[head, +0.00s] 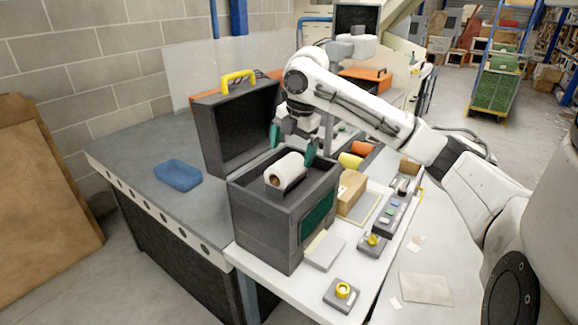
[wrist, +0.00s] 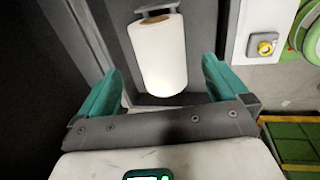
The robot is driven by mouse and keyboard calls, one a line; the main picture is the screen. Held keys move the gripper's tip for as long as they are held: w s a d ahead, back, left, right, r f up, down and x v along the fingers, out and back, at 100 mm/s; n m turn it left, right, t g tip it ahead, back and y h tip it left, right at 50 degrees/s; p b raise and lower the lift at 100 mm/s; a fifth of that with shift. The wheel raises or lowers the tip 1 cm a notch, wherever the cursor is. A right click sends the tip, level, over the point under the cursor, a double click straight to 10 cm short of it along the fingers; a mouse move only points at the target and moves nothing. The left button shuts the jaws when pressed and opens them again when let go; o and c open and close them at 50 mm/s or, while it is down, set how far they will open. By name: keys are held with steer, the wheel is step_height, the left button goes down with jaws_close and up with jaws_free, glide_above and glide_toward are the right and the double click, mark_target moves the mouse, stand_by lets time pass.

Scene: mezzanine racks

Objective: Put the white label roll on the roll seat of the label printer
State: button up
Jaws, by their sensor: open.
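The label printer (head: 262,222) is a dark grey box with its lid (head: 240,125) raised and a yellow handle on top. The white label roll (head: 291,168) lies in its open top, its brown core facing the front left. In the wrist view the roll (wrist: 160,58) has its core end against a grey bracket (wrist: 157,10), apparently the roll seat; how it is held there is partly hidden. My gripper (head: 293,146) is just above and behind the roll. In the wrist view its teal fingers (wrist: 160,72) are wide apart, one on each side of the roll's near end, with gaps.
A cardboard box (head: 351,190), orange and yellow rolls (head: 350,160) and button boxes (head: 373,243) crowd the printer's right. The bench between blue tray and wall is clear.

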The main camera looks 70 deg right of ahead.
mark_target(295, 165)
steer(key=shift+s+a+r+b, duration=0.15)
steer(key=shift+s+r, duration=0.1)
steer(key=shift+r, duration=1.05)
steer(key=shift+s+r+b, duration=0.15)
steer(key=shift+s+r, duration=0.1)
steer(key=shift+r, duration=1.05)
